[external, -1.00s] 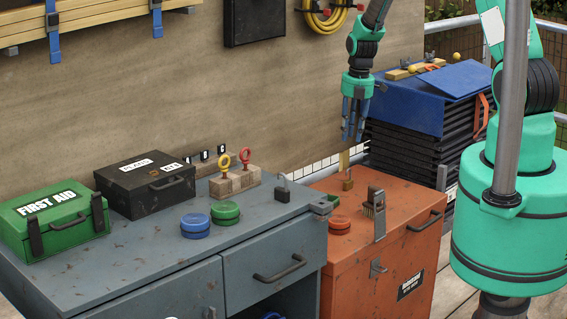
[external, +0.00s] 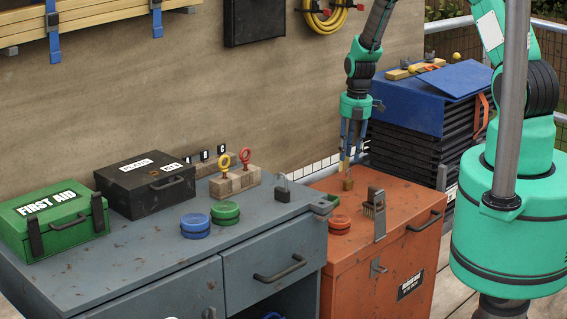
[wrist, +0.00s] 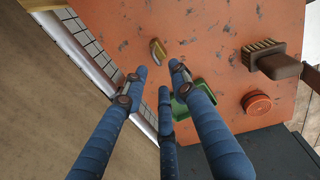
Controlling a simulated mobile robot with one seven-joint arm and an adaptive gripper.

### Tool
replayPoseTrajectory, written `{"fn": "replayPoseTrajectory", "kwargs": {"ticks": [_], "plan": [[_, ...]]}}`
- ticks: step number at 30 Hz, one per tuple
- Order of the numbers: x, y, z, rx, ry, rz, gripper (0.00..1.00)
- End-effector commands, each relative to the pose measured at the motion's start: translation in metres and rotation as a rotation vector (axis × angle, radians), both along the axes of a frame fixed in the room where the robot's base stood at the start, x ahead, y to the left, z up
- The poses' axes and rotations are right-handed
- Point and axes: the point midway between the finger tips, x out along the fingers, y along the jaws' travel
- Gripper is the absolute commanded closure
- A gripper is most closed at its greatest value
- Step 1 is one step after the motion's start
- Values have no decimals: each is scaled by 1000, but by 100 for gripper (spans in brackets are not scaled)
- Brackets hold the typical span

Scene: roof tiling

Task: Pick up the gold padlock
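The gold padlock (external: 348,184) is small and sits on top of the orange chest (external: 395,238), near its back left. In the wrist view the gold padlock (wrist: 158,51) lies beyond my fingertips, slightly above the gap between the upper two. My gripper (external: 351,160) points down just above the padlock in the external view. In the wrist view my gripper (wrist: 160,72) has its blue fingers spread, with nothing between them. I cannot tell the exact height left between fingertips and padlock.
On the chest stand a brush (external: 374,203) and a red round tin (external: 339,224). A green tray-like item (wrist: 189,98) is partly hidden behind my fingers. A grey padlock (external: 282,190) sits on the grey cabinet (external: 150,262). The wall is close behind.

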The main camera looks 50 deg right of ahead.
Motion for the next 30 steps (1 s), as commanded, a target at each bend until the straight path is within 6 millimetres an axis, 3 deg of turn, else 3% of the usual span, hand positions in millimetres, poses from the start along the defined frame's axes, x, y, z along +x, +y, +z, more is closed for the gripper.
{"fn": "replayPoseTrajectory", "kwargs": {"ticks": [6, 22, 30], "plan": [[2, 1, -21, 0, 0, 0, 73], [3, 1, -28, 0, 0, 0, 73], [6, 2, -56, 0, 0, 0, 73]]}}
